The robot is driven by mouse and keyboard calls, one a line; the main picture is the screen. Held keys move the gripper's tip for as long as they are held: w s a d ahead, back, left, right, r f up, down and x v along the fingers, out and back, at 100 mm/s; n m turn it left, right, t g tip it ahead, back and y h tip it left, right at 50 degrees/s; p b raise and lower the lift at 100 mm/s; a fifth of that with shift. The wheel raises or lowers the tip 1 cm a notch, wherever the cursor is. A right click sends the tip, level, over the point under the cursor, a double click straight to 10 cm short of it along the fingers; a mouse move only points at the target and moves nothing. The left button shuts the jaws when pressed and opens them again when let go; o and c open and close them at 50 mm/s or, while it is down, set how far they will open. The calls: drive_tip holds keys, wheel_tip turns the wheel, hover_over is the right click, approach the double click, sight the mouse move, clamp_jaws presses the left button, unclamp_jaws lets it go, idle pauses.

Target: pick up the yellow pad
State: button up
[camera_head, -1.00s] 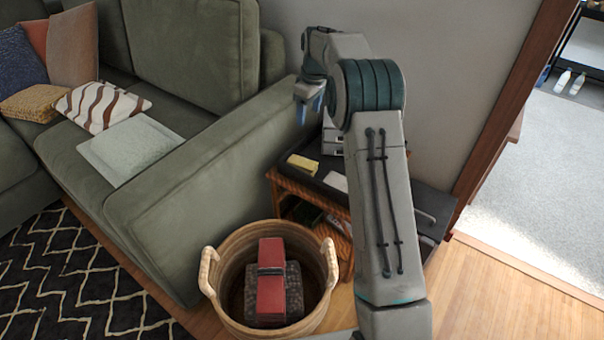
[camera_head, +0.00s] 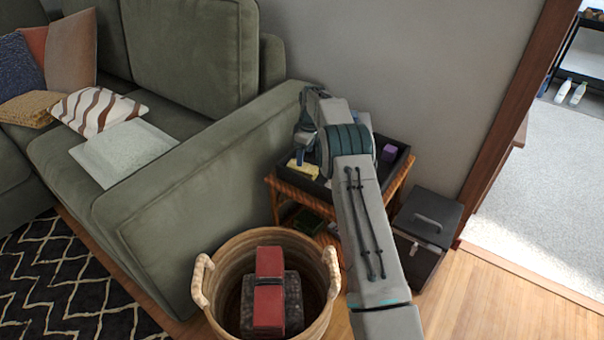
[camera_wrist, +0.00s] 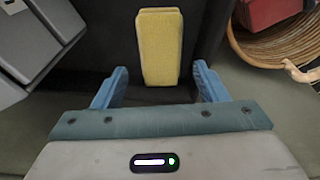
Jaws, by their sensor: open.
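The yellow pad (camera_head: 303,171) lies on the black tray top (camera_head: 318,190) of a small wooden side table, near its left edge. In the wrist view the yellow pad (camera_wrist: 160,48) stands lengthwise at the top centre, on a dark surface. My gripper (camera_wrist: 159,78) has its two blue fingers spread, one to each side of the pad's near end, with nothing held. In the head view my gripper (camera_head: 304,152) is close above the pad, and my arm hides part of the tray. The height gap between fingers and pad is unclear.
A purple block (camera_head: 389,152) sits at the tray's right. The green sofa arm (camera_head: 200,170) borders the table on the left. A wicker basket (camera_head: 215,262) holding a red and dark object stands in front. A black box (camera_head: 428,222) is on the floor at right.

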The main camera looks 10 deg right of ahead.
sight(302, 170)
drive_tip(key=f, duration=0.2)
drive_tip(key=f+b, duration=0.1)
drive_tip(key=f, duration=0.1)
drive_tip(key=f+b, duration=0.1)
drive_tip(key=f, duration=0.1)
drive_tip(key=shift+w+a+f, duration=0.2)
drive_tip(key=shift+a+f, duration=0.05)
drive_tip(key=shift+a, duration=0.1)
drive_tip(key=c, duration=0.8)
